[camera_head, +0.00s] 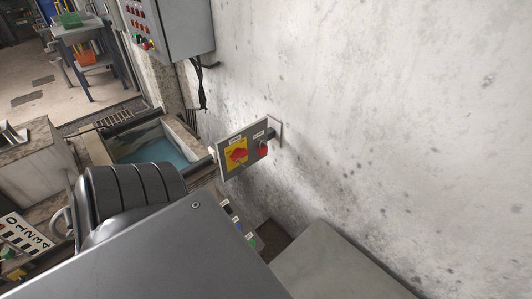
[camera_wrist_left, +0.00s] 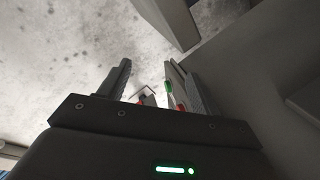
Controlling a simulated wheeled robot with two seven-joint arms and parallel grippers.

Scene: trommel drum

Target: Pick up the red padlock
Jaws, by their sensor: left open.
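The red padlock (camera_head: 263,149) hangs on the right part of a small grey switch panel (camera_head: 229,164) fixed to the wall. Left of it on the panel is a red rotary switch on a yellow plate (camera_head: 236,154). In the left wrist view my left gripper (camera_wrist_left: 155,66) is open, with its two dark fingers apart. Small red patches (camera_wrist_left: 180,107) show low between the fingers, partly hidden by the gripper body; I cannot tell which is the padlock. In the head view the left gripper's fingers are hidden behind my large grey arm link. My right gripper is not in view.
The bare concrete wall (camera_head: 400,110) fills the right side. A grey control box (camera_head: 168,28) with buttons and a hanging black cable is above left. A water basin (camera_head: 160,147) lies left of the panel. Small blue and green items (camera_head: 250,239) show below the panel.

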